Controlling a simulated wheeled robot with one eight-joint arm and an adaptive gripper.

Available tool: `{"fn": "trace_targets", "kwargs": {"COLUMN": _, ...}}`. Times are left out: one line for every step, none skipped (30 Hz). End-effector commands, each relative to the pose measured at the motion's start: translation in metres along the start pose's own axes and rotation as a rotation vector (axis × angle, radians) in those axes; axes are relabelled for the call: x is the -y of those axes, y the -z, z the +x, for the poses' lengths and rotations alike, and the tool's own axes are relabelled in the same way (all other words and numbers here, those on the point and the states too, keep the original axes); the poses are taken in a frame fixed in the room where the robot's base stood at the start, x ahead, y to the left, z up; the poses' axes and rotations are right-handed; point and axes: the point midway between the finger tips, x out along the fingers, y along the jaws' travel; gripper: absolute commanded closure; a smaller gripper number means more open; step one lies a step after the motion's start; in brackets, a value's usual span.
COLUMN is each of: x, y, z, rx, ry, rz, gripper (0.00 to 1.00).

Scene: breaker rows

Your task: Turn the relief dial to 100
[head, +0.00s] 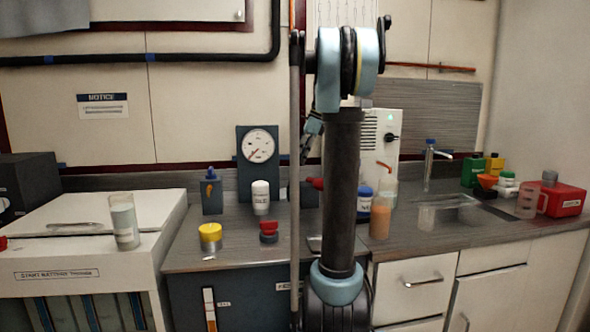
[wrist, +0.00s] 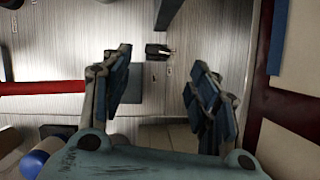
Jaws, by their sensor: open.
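A small black knob with a pale pointer (wrist: 159,51) sits on a brushed grey surface in the wrist view; I take it for the relief dial. Its scale marks are too small to read. In the head view a black knob (head: 391,137) is on the front of a pale box with a green light. I cannot tell whether it is the same knob. My gripper (wrist: 162,88) is open and empty, its two fingers spread wide below the knob in the wrist picture and apart from it. In the head view my arm hides most of the gripper.
A round gauge (head: 258,145) stands at the back of the counter.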

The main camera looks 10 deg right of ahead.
Motion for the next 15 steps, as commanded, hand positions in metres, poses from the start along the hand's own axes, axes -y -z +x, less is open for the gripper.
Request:
{"fn": "trace_targets", "kwargs": {"x": 0.000, "y": 0.000, "z": -0.007, "rx": 0.000, "ry": 0.000, "rz": 0.001, "gripper": 0.45}}
{"fn": "trace_targets", "kwargs": {"x": 0.000, "y": 0.000, "z": -0.010, "rx": 0.000, "ry": 0.000, "rz": 0.001, "gripper": 0.45}}
{"fn": "trace_targets", "kwargs": {"x": 0.001, "y": 0.000, "z": -0.014, "rx": 0.000, "ry": 0.000, "rz": 0.001, "gripper": 0.45}}
{"fn": "trace_targets", "kwargs": {"x": 0.001, "y": 0.000, "z": -0.017, "rx": 0.000, "ry": 0.000, "rz": 0.000, "gripper": 0.45}}
{"fn": "trace_targets", "kwargs": {"x": 0.001, "y": 0.000, "z": -0.019, "rx": 0.000, "ry": 0.000, "rz": 0.000, "gripper": 0.45}}
{"fn": "trace_targets", "kwargs": {"x": 0.001, "y": 0.000, "z": -0.021, "rx": 0.000, "ry": 0.001, "rz": 0.000, "gripper": 0.45}}
{"fn": "trace_targets", "kwargs": {"x": 0.001, "y": 0.000, "z": -0.022, "rx": 0.000, "ry": 0.001, "rz": 0.000, "gripper": 0.45}}
{"fn": "trace_targets", "kwargs": {"x": 0.001, "y": 0.000, "z": -0.023, "rx": 0.000, "ry": 0.001, "rz": 0.000, "gripper": 0.45}}
{"fn": "trace_targets", "kwargs": {"x": 0.000, "y": 0.000, "z": -0.024, "rx": 0.000, "ry": 0.001, "rz": 0.000, "gripper": 0.45}}
{"fn": "trace_targets", "kwargs": {"x": 0.000, "y": 0.000, "z": -0.024, "rx": 0.000, "ry": 0.001, "rz": 0.000, "gripper": 0.45}}
{"fn": "trace_targets", "kwargs": {"x": 0.000, "y": 0.000, "z": -0.025, "rx": 0.000, "ry": 0.000, "rz": 0.000, "gripper": 0.45}}
{"fn": "trace_targets", "kwargs": {"x": 0.000, "y": 0.000, "z": -0.025, "rx": 0.000, "ry": 0.000, "rz": 0.000, "gripper": 0.45}}
{"fn": "trace_targets", "kwargs": {"x": 0.000, "y": 0.000, "z": -0.025, "rx": 0.000, "ry": 0.000, "rz": 0.000, "gripper": 0.45}}
{"fn": "trace_targets", "kwargs": {"x": 0.000, "y": 0.000, "z": -0.025, "rx": 0.000, "ry": 0.000, "rz": 0.000, "gripper": 0.45}}
{"fn": "trace_targets", "kwargs": {"x": 0.000, "y": 0.000, "z": -0.024, "rx": 0.000, "ry": 0.000, "rz": 0.000, "gripper": 0.45}}
